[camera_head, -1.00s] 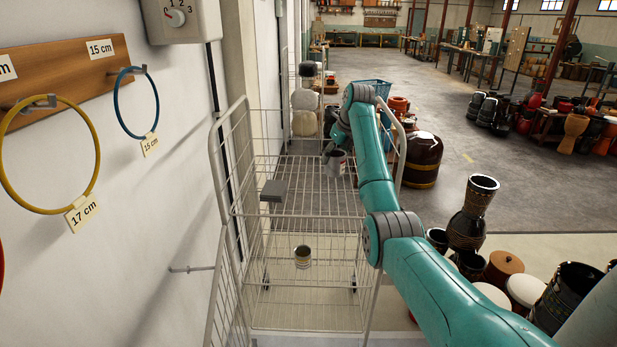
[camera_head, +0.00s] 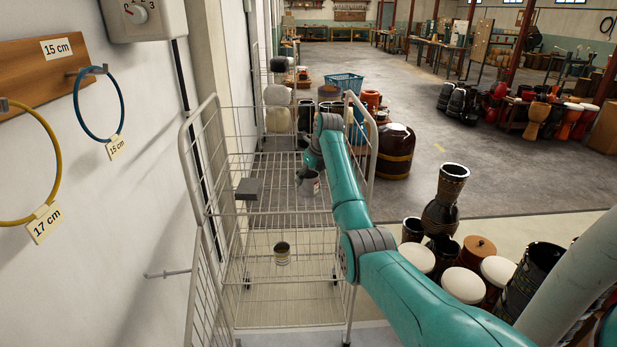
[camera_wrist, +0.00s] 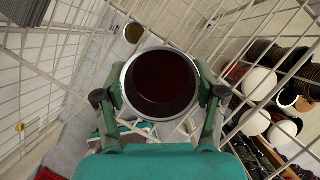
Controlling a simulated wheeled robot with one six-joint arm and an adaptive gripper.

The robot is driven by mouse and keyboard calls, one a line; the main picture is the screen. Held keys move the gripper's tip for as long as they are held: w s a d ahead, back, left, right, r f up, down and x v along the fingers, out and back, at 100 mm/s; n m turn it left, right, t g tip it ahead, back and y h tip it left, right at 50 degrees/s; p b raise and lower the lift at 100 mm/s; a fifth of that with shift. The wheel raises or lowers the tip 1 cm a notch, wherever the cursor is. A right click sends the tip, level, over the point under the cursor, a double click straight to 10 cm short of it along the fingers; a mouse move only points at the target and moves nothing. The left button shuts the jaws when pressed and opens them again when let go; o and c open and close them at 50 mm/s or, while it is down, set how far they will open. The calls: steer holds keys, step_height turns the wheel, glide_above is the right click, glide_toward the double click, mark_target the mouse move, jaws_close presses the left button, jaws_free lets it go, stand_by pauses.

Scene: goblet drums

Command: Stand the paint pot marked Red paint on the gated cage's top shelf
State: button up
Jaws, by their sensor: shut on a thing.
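My gripper (camera_wrist: 160,98) is shut around a grey metal paint pot (camera_wrist: 123,80) with dark red inside. In the head view the held pot (camera_head: 312,187) looks upright, with part of a reddish label showing; its wording is unreadable. The gripper (camera_head: 308,174) holds it within the outline of the wire cage (camera_head: 200,112), over the upper wire shelf (camera_head: 290,221). I cannot tell whether the pot's base touches the shelf. A second pot (camera_head: 282,256), with a yellowish band, stands lower down in the cage; a yellowish pot also shows in the wrist view (camera_wrist: 134,33).
A grey block (camera_head: 248,188) sits at the cage's left side. The wall with hanging hoops (camera_head: 100,105) is close on the left. Drums (camera_head: 444,202) crowd the floor at right, and a brown barrel-shaped drum (camera_head: 396,155) stands behind the cage.

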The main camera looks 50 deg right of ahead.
steer(key=o, duration=1.3)
steer(key=v, duration=1.2)
steer(key=shift+r, duration=0.1)
steer(key=shift+w, duration=0.1)
